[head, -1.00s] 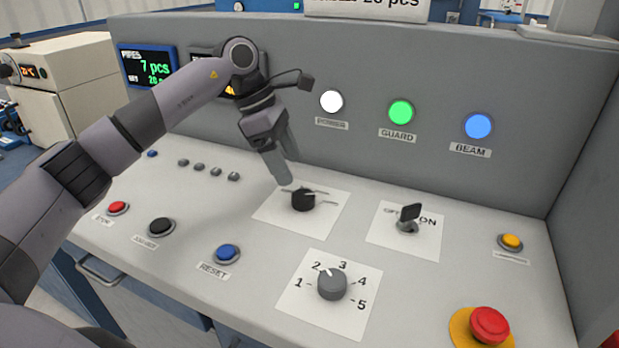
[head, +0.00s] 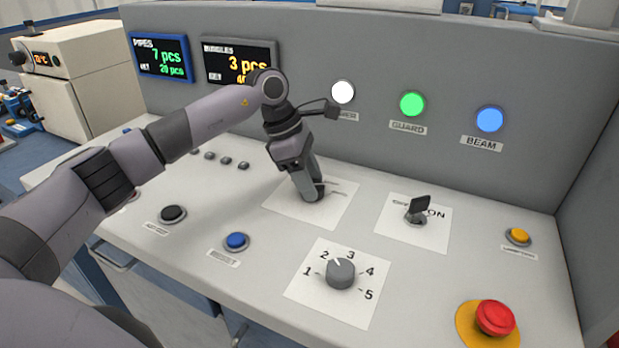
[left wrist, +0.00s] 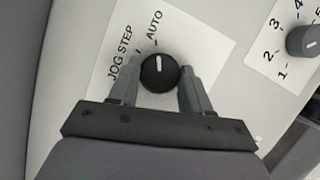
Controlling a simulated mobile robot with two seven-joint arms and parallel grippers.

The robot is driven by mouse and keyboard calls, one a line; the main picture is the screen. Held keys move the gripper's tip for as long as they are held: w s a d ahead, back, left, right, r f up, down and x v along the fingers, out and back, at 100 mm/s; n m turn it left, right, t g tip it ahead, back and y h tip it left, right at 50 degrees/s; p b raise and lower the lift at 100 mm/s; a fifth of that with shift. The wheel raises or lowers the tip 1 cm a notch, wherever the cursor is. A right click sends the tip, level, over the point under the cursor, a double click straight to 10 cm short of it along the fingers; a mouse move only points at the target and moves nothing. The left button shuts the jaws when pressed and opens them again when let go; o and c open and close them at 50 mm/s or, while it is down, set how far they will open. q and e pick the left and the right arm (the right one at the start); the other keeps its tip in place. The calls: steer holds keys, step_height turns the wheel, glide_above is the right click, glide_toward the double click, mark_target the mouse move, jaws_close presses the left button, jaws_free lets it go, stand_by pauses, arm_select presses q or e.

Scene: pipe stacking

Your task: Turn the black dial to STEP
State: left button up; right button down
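The black dial (left wrist: 160,76) sits on a white plate (left wrist: 205,38) marked JOG, STEP and AUTO. In the left wrist view its white pointer line points up the picture, toward the AUTO mark. My left gripper (left wrist: 160,80) is open, one finger on each side of the dial. Small gaps seem to remain; whether a finger touches the dial is hard to tell. In the head view the left gripper (head: 313,192) is down at this plate (head: 285,210) and hides most of the dial. My right gripper is not in view.
A grey numbered dial (head: 341,272) stands in front, and a black key switch (head: 417,211) to the right. A blue button (head: 236,241), a yellow button (head: 518,236) and a red emergency stop (head: 495,317) are on the same panel. The upright panel rises behind.

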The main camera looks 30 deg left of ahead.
arm_select(q)
steer(key=shift+n, duration=0.3)
steer(key=shift+n+t, duration=0.6)
steer(key=shift+n, duration=0.6)
steer(key=shift+s+d+n+t+y+b, duration=0.1)
steer(key=shift+n+t+y+b, duration=0.2)
steer(key=shift+n, duration=0.9)
steer(key=shift+s+n+t+y+b, duration=0.1)
steer(key=shift+n+t+y, duration=0.3)
steer(key=shift+n, duration=0.8)
steer(key=shift+w, duration=0.1)
steer(key=o, duration=1.1)
steer(key=shift+c, duration=0.2)
steer(key=v, duration=0.7)
steer(key=shift+r, duration=0.2)
